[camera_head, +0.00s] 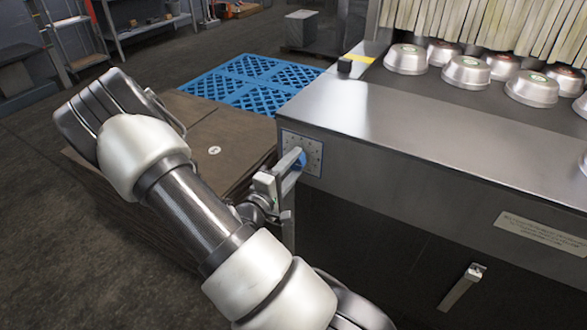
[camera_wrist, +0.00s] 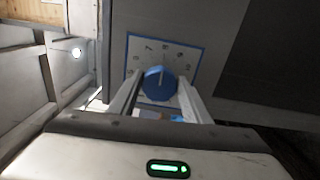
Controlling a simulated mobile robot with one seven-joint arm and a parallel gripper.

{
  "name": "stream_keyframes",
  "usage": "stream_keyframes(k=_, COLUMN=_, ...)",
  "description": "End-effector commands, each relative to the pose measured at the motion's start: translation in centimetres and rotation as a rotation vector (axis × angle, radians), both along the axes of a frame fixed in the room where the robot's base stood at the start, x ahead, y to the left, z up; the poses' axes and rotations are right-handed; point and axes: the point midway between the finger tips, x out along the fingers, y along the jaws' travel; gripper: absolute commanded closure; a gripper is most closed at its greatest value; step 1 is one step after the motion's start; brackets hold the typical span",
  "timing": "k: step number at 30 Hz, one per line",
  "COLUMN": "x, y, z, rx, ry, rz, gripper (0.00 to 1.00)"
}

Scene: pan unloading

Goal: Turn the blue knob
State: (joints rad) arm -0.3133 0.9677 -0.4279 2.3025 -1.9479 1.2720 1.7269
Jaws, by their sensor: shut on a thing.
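The blue knob (camera_wrist: 160,83) sits on a white dial plate with a blue border (camera_wrist: 188,58) on the side of the steel machine. It has a pale pointer line that stands close to upright in the wrist view. In the head view the knob (camera_head: 300,160) is partly hidden behind my gripper (camera_head: 292,162). In the wrist view the two fingers of my gripper (camera_wrist: 158,88) reach to the left and right sides of the knob, and it is shut on the knob. The lower part of the dial is hidden by the fingers and the gripper body.
The steel machine (camera_head: 400,125) fills the right side, with several metal pans (camera_head: 466,72) on its top and a strip curtain (camera_head: 480,20) behind. A lever handle (camera_head: 463,285) sticks out of its front. A brown stack (camera_head: 225,130) and a blue pallet (camera_head: 255,80) stand at the left.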

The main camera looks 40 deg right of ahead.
Motion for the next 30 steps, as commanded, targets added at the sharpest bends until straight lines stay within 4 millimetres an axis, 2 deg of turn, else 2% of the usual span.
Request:
stream_keyframes(k=18, x=0.04, y=0.03, z=0.0, rx=0.018, ry=-0.042, rz=0.001, gripper=0.79)
stream_keyframes(k=19, x=0.04, y=0.03, z=0.0, rx=0.017, ry=-0.042, rz=0.001, gripper=0.55)
stream_keyframes(k=22, x=0.04, y=0.03, z=0.0, rx=0.017, ry=-0.042, rz=0.001, gripper=0.39)
stream_keyframes(k=30, x=0.01, y=0.05, z=-0.01, rx=0.017, ry=-0.041, rz=0.001, gripper=0.39)
